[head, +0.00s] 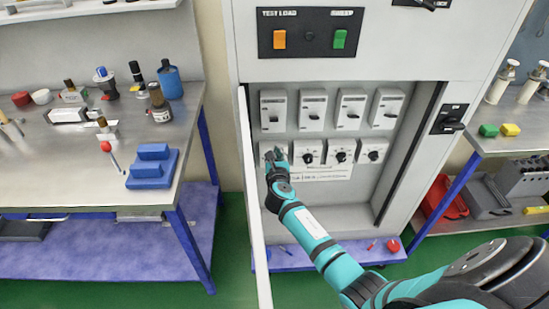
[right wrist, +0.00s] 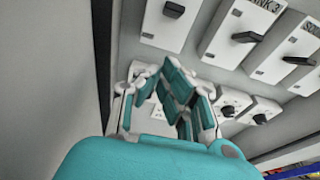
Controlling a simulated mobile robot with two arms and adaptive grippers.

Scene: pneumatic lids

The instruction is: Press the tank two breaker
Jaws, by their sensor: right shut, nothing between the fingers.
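A row of white breakers with dark levers is inside the open cabinet. From the left in the head view they are the first breaker (head: 273,110), the second (head: 312,110), the third (head: 350,109) and the fourth (head: 386,108). In the right wrist view one breaker (right wrist: 238,32) has a label ending in "NK 3"; a breaker (right wrist: 167,22) to its left has no readable label. I cannot tell which is tank two. My right gripper (head: 272,158) is shut and empty, below the first breaker and in front of the leftmost rotary switch (head: 265,148), largely hiding it. It also shows in the right wrist view (right wrist: 183,82).
More rotary switches (head: 341,152) sit right of my gripper. The open cabinet door (head: 254,200) stands edge-on close at the left. A panel with orange and green switches (head: 310,32) is above. A cluttered workbench (head: 65,150) stands left, another table (head: 515,140) right.

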